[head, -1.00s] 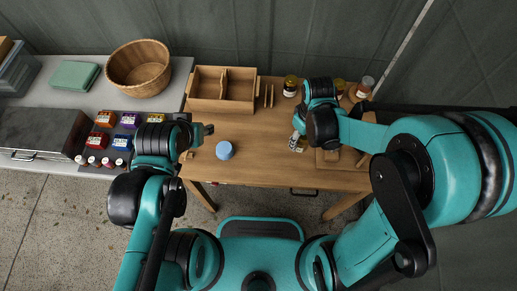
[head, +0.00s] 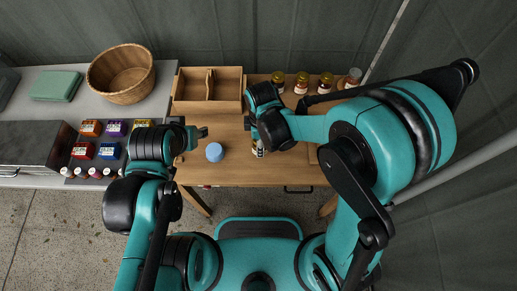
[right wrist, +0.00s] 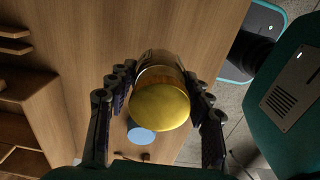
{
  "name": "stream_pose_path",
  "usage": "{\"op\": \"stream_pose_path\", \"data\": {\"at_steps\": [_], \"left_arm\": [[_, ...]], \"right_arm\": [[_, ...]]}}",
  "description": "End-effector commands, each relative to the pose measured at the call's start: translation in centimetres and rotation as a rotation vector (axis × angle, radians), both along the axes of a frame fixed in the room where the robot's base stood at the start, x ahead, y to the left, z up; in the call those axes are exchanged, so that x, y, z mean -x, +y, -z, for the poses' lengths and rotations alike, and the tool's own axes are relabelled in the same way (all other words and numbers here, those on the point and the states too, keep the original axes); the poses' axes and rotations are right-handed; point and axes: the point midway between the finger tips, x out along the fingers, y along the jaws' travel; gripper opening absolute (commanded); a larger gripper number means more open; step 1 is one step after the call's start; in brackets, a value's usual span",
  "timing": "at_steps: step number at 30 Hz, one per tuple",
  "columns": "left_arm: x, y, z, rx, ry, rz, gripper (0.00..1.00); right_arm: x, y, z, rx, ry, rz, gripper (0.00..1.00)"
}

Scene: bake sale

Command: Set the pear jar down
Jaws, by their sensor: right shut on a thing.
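The jar (right wrist: 160,100) in my right gripper has a gold lid and a glass body; I take it for the pear jar, but its label is not readable. In the right wrist view, my right gripper (right wrist: 160,112) has a finger on each side of it. In the head view, a small part of the jar (head: 258,150) shows below the gripper (head: 254,130), over the table's middle. I cannot tell whether its base touches the wood. My left gripper (head: 203,132) is over the table's left part, apart from the jar; its jaws are too small to judge.
A blue round object (head: 214,153) sits on the wooden table (head: 225,175) left of the jar, also in the right wrist view (right wrist: 142,135). A divided wooden box (head: 208,104) stands behind. Several jars (head: 301,84) line the back right. A basket (head: 121,75) stands on the left counter.

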Motion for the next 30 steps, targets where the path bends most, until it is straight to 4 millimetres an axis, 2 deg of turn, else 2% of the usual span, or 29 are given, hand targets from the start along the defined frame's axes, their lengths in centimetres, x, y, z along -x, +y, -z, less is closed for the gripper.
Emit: {"op": "stream_pose_path", "data": {"at_steps": [5, 12, 24, 25, 27, 30], "left_arm": [[0.0, 0.0, 0.5, 0.000, 0.000, 0.000, 0.40], [0.0, 0.0, 2.3, 0.000, 0.000, 0.000, 0.40], [0.0, 0.0, 2.6, 0.000, 0.000, 0.000, 0.40], [0.0, 0.0, 2.5, 0.000, 0.000, 0.000, 0.40], [0.0, 0.0, 2.4, 0.000, 0.000, 0.000, 0.40], [0.0, 0.0, 2.4, 0.000, 0.000, 0.000, 0.40]], "right_arm": [[-0.5, 0.5, 0.9, 0.000, 0.000, 0.001, 0.11], [-0.5, 0.4, 4.4, 0.000, 0.000, 0.001, 0.11], [-0.5, 0.4, 4.8, 0.000, 0.000, 0.001, 0.11], [-0.5, 0.4, 4.8, 0.000, 0.000, 0.001, 0.56], [-0.5, 0.4, 4.7, 0.000, 0.000, 0.001, 0.71], [-0.5, 0.4, 4.7, 0.000, 0.000, 0.001, 0.71]]}}
